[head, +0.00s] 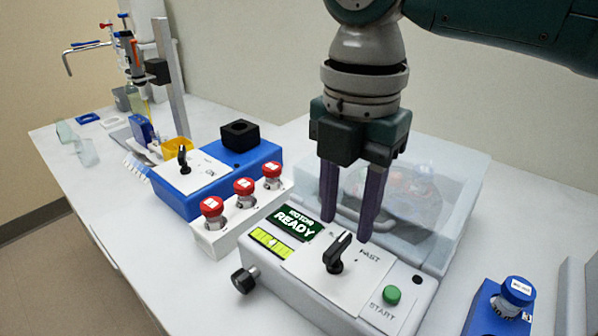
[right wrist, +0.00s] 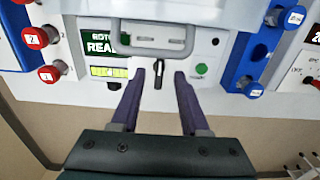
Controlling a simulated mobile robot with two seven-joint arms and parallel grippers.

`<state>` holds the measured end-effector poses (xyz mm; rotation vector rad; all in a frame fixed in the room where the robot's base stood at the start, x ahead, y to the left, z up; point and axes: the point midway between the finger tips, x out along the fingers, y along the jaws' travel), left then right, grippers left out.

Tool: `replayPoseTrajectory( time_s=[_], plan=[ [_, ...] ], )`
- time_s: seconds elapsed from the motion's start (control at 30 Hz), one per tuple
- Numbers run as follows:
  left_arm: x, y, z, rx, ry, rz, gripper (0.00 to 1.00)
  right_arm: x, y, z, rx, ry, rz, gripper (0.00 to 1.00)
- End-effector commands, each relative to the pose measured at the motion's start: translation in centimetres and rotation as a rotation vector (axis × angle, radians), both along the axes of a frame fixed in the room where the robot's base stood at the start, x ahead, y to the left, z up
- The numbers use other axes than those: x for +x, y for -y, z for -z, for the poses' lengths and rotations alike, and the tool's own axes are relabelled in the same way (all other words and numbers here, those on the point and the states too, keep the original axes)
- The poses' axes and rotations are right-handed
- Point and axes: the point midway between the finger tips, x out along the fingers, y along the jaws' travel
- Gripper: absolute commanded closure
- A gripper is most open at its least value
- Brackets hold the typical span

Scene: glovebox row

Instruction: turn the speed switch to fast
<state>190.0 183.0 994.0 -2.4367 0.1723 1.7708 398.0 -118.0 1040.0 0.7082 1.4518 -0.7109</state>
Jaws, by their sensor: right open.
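The speed switch (head: 337,253) is a black knob on the white top plate of the rotor box (head: 272,272). Its bar points up and right in the head view, and "FAST" is printed to its right. The other position's label is mostly hidden by my gripper. My right gripper (head: 347,230) is open, pointing down, with its fingertips just behind and above the knob in the head view. In the right wrist view the knob (right wrist: 158,74) shows between the two separated fingertips (right wrist: 160,76), touching neither. My left gripper is out of view.
A green START button (head: 391,295) sits right of the switch, and a green READY display (head: 294,222) to its left. A clear lid (head: 455,190) stands behind.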

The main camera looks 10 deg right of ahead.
Motion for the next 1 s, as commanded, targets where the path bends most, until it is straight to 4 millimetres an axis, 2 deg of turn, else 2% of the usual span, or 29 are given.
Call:
replayPoseTrajectory(
  time_s=[0.1, 0.2, 0.5, 0.9, 1.0],
  plan=[
    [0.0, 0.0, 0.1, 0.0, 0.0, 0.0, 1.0, 0.0, -0.1, 1.7, 0.001, -0.002, 0.001, 0.55],
    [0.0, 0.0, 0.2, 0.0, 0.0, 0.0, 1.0, 0.0, -0.1, 2.5, 0.001, -0.001, 0.0, 0.55],
    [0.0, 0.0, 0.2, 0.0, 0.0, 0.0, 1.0, 0.0, -0.1, 2.7, 0.001, 0.001, -0.001, 0.55],
    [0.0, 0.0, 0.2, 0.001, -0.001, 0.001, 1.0, 0.0, 0.0, 2.7, 0.001, 0.001, 0.0, 0.99],
    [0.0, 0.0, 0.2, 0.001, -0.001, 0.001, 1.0, 0.0, 0.0, 2.7, 0.001, 0.001, 0.0, 1.0]
  ],
)
